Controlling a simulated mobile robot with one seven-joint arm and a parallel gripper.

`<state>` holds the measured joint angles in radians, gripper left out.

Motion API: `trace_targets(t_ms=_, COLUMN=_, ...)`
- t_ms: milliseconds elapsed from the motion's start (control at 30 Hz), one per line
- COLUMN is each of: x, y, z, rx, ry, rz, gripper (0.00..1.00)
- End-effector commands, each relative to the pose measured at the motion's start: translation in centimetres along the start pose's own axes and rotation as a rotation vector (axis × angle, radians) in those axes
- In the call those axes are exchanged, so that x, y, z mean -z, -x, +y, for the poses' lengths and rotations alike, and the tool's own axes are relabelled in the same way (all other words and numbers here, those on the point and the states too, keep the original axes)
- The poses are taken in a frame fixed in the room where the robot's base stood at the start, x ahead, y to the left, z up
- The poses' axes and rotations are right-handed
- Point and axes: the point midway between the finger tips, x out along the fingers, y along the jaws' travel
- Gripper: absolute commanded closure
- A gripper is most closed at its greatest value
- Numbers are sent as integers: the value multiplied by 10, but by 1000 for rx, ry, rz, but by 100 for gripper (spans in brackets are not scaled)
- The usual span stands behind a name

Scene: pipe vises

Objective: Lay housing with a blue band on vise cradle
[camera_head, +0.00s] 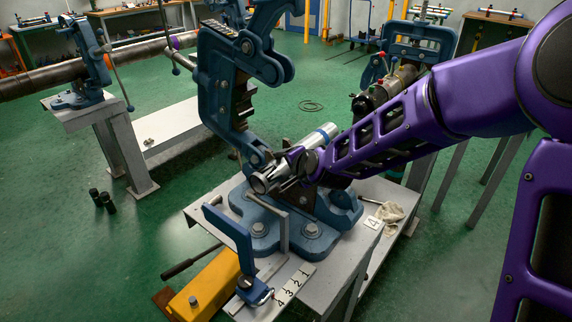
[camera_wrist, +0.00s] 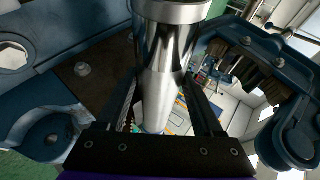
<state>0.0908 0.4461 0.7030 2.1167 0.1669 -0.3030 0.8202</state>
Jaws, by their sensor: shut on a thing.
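In the wrist view, the shiny housing (camera_wrist: 165,62) runs between the two dark fingers of my gripper (camera_wrist: 166,98). The vise's raised blue upper frame (camera_head: 222,85) stands open to the left of the housing. The cradle is mostly hidden under the housing and gripper, so I cannot tell whether they touch.
A numbered plate (camera_head: 285,290) and a blue clamp handle (camera_head: 230,240) sit at the bench's front. A yellow block (camera_head: 205,285) is at front left. A rag (camera_head: 390,212) lies at right. Another vise holds a pipe (camera_head: 140,52) at left; one more (camera_head: 415,45) stands behind.

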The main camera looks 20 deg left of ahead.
Motion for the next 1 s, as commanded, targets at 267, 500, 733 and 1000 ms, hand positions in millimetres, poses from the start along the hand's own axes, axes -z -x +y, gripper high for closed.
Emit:
trace_targets(t_ms=267, x=1, y=0, z=-1, rx=4, ry=2, rz=2, gripper=0)
trace_targets(t_ms=500, x=0, y=1, z=2, rx=-3, ry=-2, rz=-1, gripper=0)
trace_targets(t_ms=733, x=2, y=26, z=0, rx=-1, ry=-1, rz=3, gripper=0)
trace_targets(t_ms=1000, x=3, y=71, z=-2, rx=0, ry=-1, rz=5, gripper=0)
